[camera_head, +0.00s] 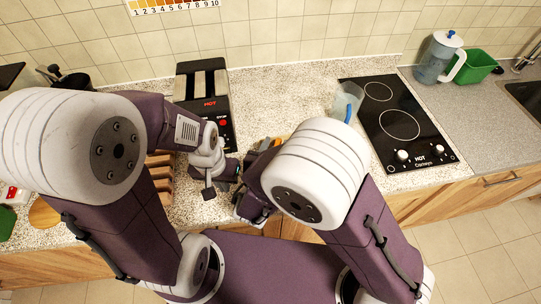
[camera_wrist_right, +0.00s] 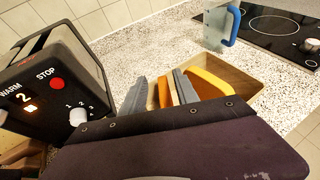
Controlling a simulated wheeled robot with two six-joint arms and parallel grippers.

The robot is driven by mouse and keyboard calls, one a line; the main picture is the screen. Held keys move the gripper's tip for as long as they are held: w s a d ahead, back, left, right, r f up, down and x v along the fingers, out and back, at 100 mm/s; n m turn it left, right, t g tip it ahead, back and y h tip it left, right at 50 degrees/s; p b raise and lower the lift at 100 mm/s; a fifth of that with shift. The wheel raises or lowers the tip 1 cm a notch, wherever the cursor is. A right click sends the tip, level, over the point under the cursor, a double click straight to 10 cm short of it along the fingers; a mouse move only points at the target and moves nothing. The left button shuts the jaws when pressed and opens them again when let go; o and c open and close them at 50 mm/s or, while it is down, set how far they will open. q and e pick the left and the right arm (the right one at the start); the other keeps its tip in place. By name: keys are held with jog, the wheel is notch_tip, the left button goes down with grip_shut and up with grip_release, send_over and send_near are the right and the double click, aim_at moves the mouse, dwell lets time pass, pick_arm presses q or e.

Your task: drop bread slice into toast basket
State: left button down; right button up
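A bread slice (camera_wrist_right: 165,92), seen edge-on with an orange-brown crust, stands between the two grey fingers of my right gripper (camera_wrist_right: 160,90), which look closed against it. The toast basket (camera_wrist_right: 247,78), a light wooden box, lies just beyond the fingers. A yellow-orange slice (camera_wrist_right: 208,82) shows at the basket, beside the right finger. In the head view my right gripper (camera_head: 250,190) is mostly hidden by its arm, and so is the basket. My left gripper (camera_head: 217,182) hangs over the counter front, near the toaster; its opening is unclear.
A black toaster (camera_head: 205,92) stands at the back; it is close on the left in the wrist view (camera_wrist_right: 45,95). Wooden slats (camera_head: 160,180) lie left of my left gripper. A blue-handled clear jug (camera_head: 346,103) stands by the black hob (camera_head: 400,125).

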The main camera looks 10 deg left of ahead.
jog(key=v, duration=1)
jog(key=shift+s, duration=0.1)
jog(key=d+f+m+g, duration=0.2)
jog(key=d+m+g, duration=0.2)
jog(key=d+m, duration=0.4)
jog(key=s+d+f+m+g+y, duration=0.1)
jog(key=d+f+m+g, duration=0.2)
jog(key=d+m, duration=0.5)
jog(key=s+d+f+m+g, duration=0.1)
jog(key=d+f+m+g, duration=0.2)
jog(key=m, duration=1.6)
jog(key=shift+s+d+f+g, duration=0.2)
jog(key=shift+d+g, duration=1)
jog(key=shift+d, duration=1.2)
